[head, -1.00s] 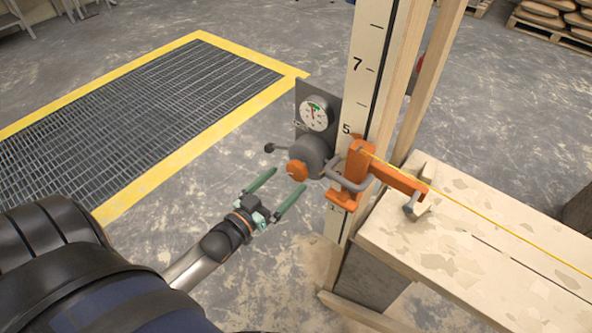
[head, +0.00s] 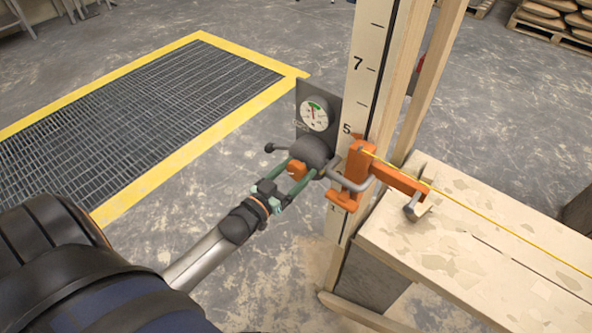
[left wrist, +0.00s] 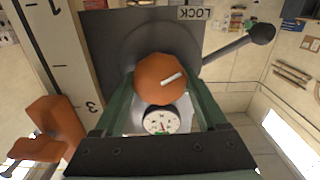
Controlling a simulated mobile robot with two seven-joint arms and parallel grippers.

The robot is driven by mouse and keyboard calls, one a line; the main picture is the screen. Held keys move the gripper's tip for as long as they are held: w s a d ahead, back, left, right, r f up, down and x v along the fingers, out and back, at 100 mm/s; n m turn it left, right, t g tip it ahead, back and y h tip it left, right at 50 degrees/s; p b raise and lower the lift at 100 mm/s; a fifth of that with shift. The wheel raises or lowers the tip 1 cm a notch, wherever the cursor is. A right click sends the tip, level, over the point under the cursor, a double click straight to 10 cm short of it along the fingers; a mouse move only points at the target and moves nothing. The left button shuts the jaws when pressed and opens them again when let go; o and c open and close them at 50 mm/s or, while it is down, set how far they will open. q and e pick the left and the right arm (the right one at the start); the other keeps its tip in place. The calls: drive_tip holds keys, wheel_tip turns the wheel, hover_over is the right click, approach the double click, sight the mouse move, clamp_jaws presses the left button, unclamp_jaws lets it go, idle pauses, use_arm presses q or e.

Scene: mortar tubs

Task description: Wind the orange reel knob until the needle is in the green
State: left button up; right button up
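The orange reel knob (head: 296,169) sits on the front of the dark grey reel (head: 313,150), clamped at a numbered upright board. My left gripper (head: 299,173) is open, with its green fingers on either side of the knob. In the left wrist view the knob (left wrist: 160,78), with a white mark, lies between the fingers; whether they touch it I cannot tell. The round white gauge (head: 314,114) is above the reel, with a green band at the top; its needle points roughly upward, but is too small to read exactly. My right gripper is not in view.
A black-tipped lever (head: 270,148) sticks out left of the reel, near a LOCK label (left wrist: 196,13). An orange clamp (head: 357,172) and bent grey handle are close on the right. A yellow line runs over the pale bench (head: 470,240). Open floor lies left.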

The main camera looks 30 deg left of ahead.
use_arm(q)
drive_tip(key=c, duration=0.8)
drive_tip(key=shift+r+m+p, duration=0.1)
drive_tip(key=shift+m+p, duration=0.45)
drive_tip(key=shift+m, duration=1.85)
drive_tip(key=o, duration=1.3)
drive_tip(key=shift+s, duration=0.15)
drive_tip(key=s, duration=0.8)
drive_tip(key=s+a, duration=0.1)
drive_tip(key=s, duration=0.3)
drive_tip(key=shift+s, duration=0.1)
